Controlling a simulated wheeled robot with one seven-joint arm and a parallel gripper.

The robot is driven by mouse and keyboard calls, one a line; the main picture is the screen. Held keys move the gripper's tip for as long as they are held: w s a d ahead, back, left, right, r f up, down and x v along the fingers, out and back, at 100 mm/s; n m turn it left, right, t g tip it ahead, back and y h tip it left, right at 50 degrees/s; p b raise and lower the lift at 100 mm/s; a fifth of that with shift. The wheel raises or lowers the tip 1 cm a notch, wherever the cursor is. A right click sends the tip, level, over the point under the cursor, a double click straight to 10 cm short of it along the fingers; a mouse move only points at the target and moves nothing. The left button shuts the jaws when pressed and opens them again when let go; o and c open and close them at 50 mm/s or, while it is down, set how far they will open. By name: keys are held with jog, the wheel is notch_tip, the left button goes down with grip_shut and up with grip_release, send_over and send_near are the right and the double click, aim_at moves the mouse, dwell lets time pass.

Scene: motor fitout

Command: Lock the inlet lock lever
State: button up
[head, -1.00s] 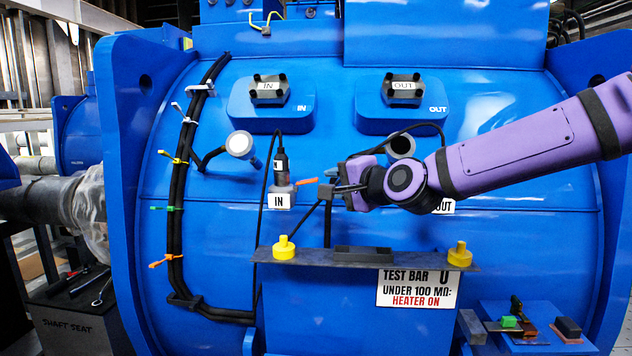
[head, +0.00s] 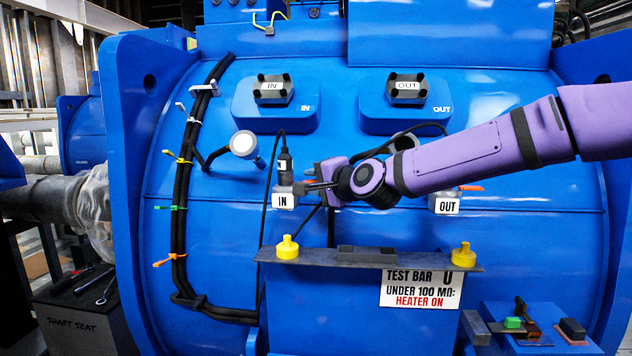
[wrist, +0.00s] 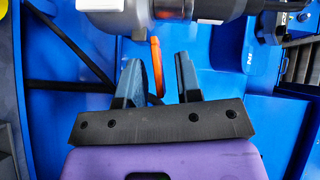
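The orange inlet lock lever (wrist: 157,66) shows in the wrist view, hanging from the grey inlet fitting (wrist: 160,12). My gripper (wrist: 157,60) is open, with the lever between its two fingers and a gap visible on each side. In the head view my gripper (head: 310,187) is just right of the dark inlet connector (head: 285,168), above the white IN label (head: 284,201). The lever is hidden behind my gripper there.
An outlet fitting with its own orange lever (head: 470,188) and an OUT label (head: 446,205) is to the right. A shelf with yellow knobs (head: 287,248) lies below my gripper. A black cable (head: 268,195) runs down left of the inlet.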

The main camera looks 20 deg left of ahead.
jog(key=shift+c, duration=0.5)
grip_shut()
jog(key=shift+r, duration=0.1)
jog(key=shift+s+a+r+n+h, duration=0.1)
jog(key=shift+r+n+h, duration=0.1)
jog(key=shift+n+h, duration=0.2)
jog(key=shift+a+r+n+h, duration=0.1)
jog(key=shift+r+n+h, duration=0.05)
jog(key=shift+n+h, duration=0.2)
jog(key=shift+s+a+r+n+g+h, duration=0.1)
jog(key=shift+a+r+n+g+h, duration=0.1)
jog(key=shift+n+h, duration=0.35)
jog(key=shift+a+r+n+g+h, duration=0.15)
jog(key=shift+n+g+h, duration=0.05)
jog(key=shift+h, duration=0.6)
jog(key=shift+a+r+n+h, duration=0.2)
jog(key=shift+n+h, duration=0.2)
jog(key=shift+h, duration=0.2)
jog(key=shift+a+r+n+h, duration=0.15)
jog(key=shift+n+h, duration=0.25)
jog(key=shift+h, duration=0.2)
jog(key=shift+a+n+h, duration=0.25)
jog(key=shift+n+h, duration=0.25)
jog(key=shift+h, duration=0.4)
jog(key=shift+s, duration=0.1)
